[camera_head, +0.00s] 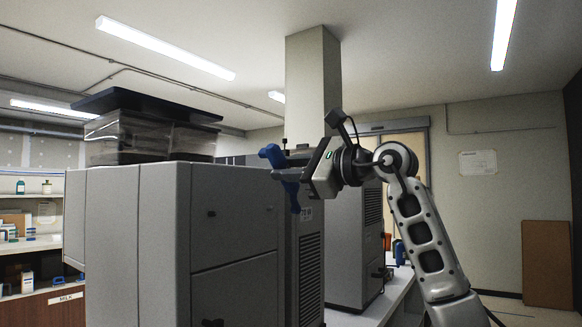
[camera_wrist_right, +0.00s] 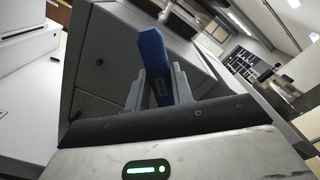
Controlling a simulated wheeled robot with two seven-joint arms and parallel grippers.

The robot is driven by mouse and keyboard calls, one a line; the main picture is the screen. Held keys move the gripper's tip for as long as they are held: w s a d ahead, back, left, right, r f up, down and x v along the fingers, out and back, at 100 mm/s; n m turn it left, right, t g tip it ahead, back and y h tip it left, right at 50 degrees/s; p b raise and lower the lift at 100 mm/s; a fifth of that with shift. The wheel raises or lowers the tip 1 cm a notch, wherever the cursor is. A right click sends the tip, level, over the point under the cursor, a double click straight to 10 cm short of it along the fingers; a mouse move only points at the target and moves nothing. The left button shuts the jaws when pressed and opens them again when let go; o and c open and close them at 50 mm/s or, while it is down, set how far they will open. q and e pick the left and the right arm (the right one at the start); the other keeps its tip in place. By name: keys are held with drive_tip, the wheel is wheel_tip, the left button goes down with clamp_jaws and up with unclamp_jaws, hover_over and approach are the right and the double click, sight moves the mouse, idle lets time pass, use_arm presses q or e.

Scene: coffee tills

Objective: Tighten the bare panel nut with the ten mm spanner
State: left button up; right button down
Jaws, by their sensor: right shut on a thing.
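My right gripper (camera_head: 293,170) is raised beside the grey cabinet, its fingers shut on a blue tool. In the right wrist view the fingers (camera_wrist_right: 160,88) clamp the blue tool (camera_wrist_right: 152,56), which stands up between them. In the head view the blue tool (camera_head: 273,155) has a wide upper end and a part hanging below the fingers. It looks like a spanner, but its size mark is not readable. Small dark fittings show on the grey cabinet, one on its front (camera_head: 211,213); I cannot tell whether any is the bare panel nut. My left gripper is out of view.
The grey cabinet (camera_head: 150,235) fills the left middle, with clear bins (camera_head: 130,138) on top. Another grey cabinet (camera_head: 345,245) stands behind my right arm on a white counter (camera_head: 372,312). Shelves with bottles (camera_head: 20,187) are at the far left. A brown board (camera_head: 547,264) leans on the right wall.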

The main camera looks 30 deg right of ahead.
use_arm(q)
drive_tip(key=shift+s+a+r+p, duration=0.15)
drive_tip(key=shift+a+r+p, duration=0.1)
drive_tip(key=shift+p, duration=1)
use_arm(e)
drive_tip(key=x, duration=0.4)
drive_tip(key=shift+w, duration=0.15)
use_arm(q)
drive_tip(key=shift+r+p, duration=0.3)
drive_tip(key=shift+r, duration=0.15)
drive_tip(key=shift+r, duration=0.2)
use_arm(e)
drive_tip(key=shift+w+a+r, duration=0.1)
drive_tip(key=shift+w+a, duration=0.05)
drive_tip(key=shift+w, duration=0.05)
use_arm(q)
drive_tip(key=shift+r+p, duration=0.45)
drive_tip(key=shift+p, duration=0.2)
use_arm(e)
drive_tip(key=shift+w+a, duration=0.25)
drive_tip(key=shift+w, duration=0.3)
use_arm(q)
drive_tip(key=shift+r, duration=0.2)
use_arm(e)
drive_tip(key=shift+w, duration=0.1)
